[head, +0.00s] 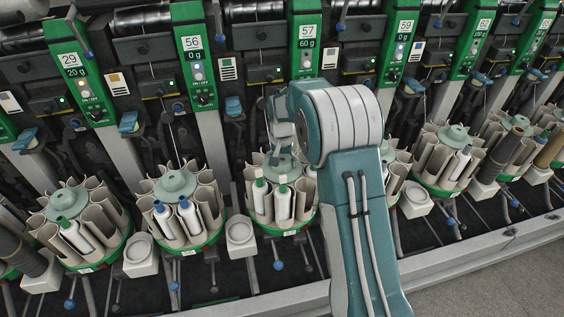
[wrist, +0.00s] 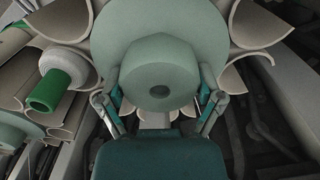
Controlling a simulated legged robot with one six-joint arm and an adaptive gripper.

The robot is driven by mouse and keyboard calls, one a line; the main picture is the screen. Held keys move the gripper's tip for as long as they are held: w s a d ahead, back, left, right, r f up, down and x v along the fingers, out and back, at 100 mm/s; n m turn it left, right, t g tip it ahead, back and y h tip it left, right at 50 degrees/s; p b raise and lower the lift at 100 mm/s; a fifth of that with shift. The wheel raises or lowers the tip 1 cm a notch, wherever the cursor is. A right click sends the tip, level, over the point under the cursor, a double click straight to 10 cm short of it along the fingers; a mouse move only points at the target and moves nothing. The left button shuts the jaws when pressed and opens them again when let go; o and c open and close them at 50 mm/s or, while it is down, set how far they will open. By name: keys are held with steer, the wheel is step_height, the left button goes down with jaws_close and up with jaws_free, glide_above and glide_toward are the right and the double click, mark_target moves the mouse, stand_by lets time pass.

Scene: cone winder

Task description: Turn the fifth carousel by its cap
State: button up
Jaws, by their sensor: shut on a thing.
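My gripper (head: 279,150) reaches down over a carousel (head: 301,222) below the machine head marked 57. In the wrist view its two fingers (wrist: 160,100) are closed on opposite sides of the round grey-green cap (wrist: 160,60), which has a small hole in its middle. The cap also shows in the head view (head: 287,166), partly hidden by my gripper. The carousel's beige curved pockets hold white bobbins with green tips (head: 282,203) at the front. One green-tipped bobbin (wrist: 58,82) shows left of the cap in the wrist view.
A similar carousel (head: 176,184) stands to the left, with another (head: 64,202) farther left. More carousels (head: 455,137) stand to the right; my arm partly hides the nearest. White cups (head: 240,236) sit between carousels. Blue-knobbed levers (head: 278,265) stick out below.

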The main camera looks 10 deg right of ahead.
steer(key=n, duration=0.7)
steer(key=shift+a+f, duration=0.1)
steer(key=n, duration=0.6)
steer(key=shift+n, duration=0.3)
stand_by(0.3)
steer(key=o, duration=1.1)
steer(key=shift+c, duration=0.2)
step_height(320, 180, up, 12)
